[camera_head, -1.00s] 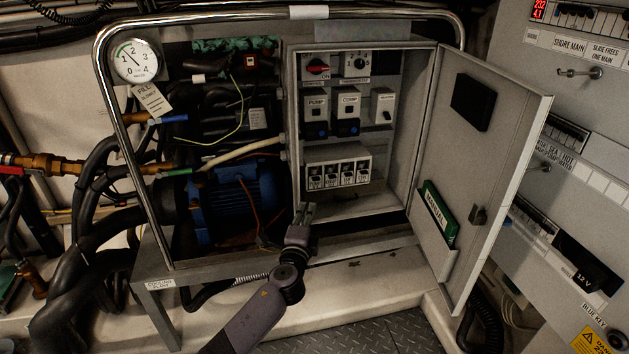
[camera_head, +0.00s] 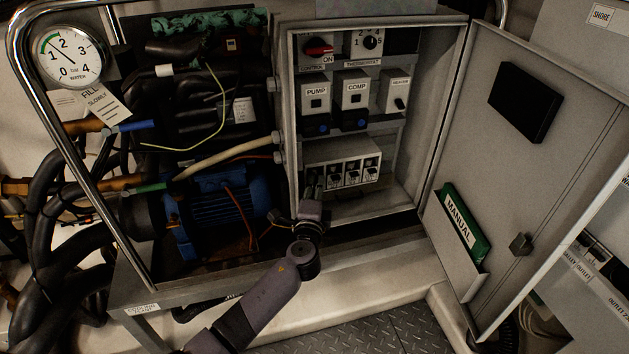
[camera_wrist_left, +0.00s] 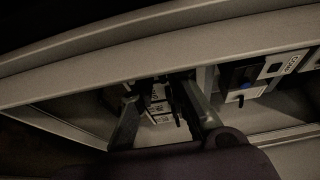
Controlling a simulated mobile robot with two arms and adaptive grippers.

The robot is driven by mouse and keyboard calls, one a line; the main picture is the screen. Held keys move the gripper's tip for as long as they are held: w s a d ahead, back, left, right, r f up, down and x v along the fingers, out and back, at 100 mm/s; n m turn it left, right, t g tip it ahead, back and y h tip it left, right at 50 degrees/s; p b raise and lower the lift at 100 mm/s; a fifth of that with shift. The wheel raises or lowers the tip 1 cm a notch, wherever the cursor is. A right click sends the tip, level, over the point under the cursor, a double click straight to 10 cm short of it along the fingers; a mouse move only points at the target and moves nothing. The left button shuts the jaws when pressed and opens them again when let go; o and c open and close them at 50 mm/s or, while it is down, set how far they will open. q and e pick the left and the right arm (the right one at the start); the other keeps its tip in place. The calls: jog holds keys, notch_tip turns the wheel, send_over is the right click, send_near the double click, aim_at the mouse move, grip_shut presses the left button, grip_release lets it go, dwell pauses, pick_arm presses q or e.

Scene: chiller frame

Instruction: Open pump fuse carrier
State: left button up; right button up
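The white fuse block (camera_head: 345,152) sits low in the open control cabinet, with a row of several fuse carriers (camera_head: 353,175) on its front. Their small labels are too small to read. My left gripper (camera_head: 313,188) is in front of the block's left end and partly hides the leftmost carrier. In the left wrist view its two fingers (camera_wrist_left: 162,92) stand apart, with the fuse block (camera_wrist_left: 160,106) showing in the gap. I cannot tell whether a fingertip touches a carrier. My right gripper is in neither view.
PUMP (camera_head: 317,93) and COMP (camera_head: 354,90) modules sit above the fuse block. The cabinet door (camera_head: 560,90) stands open at the right, with a green manual (camera_head: 464,226) in its pocket. A blue motor (camera_head: 222,210) and hoses are left of the cabinet. The cabinet's bottom lip (camera_head: 375,217) is close.

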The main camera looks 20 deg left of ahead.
pick_arm(q)
jog(key=shift+s+r, duration=0.1)
jog(key=shift+c, duration=0.4)
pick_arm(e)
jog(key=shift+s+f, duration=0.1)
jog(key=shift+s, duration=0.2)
pick_arm(q)
grip_shut()
